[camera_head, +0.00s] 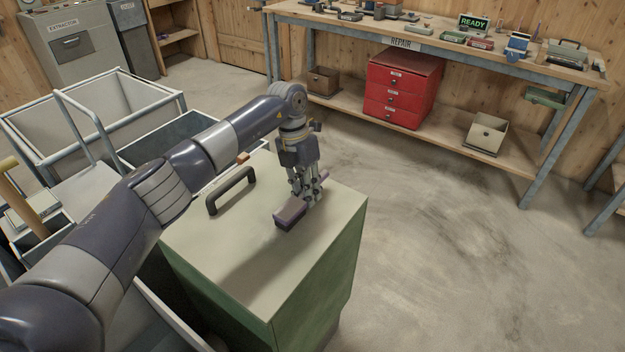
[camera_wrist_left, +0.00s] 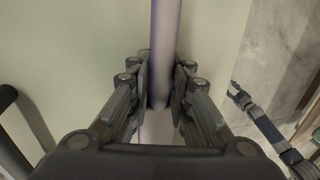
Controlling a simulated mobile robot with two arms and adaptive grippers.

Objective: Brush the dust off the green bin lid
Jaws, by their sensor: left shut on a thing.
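The green bin (camera_head: 318,292) stands in the middle of the head view with its pale lid (camera_head: 225,262) shut on top. A black handle (camera_head: 231,191) stands up from the lid's left part. My left gripper (camera_head: 307,196) is over the lid's right part, shut on a brush (camera_head: 290,213) with a purple-grey body. The brush is at the lid surface; I cannot tell whether its underside touches. In the left wrist view the brush (camera_wrist_left: 165,40) runs between the fingers (camera_wrist_left: 160,95) above the pale lid (camera_wrist_left: 70,50). Dust on the lid is hard to make out.
A grey tubular-framed cart (camera_head: 115,112) stands left of the bin. A workbench (camera_head: 450,62) with a red drawer cabinet (camera_head: 403,88) is along the back wall. The concrete floor (camera_head: 440,230) right of the bin is clear.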

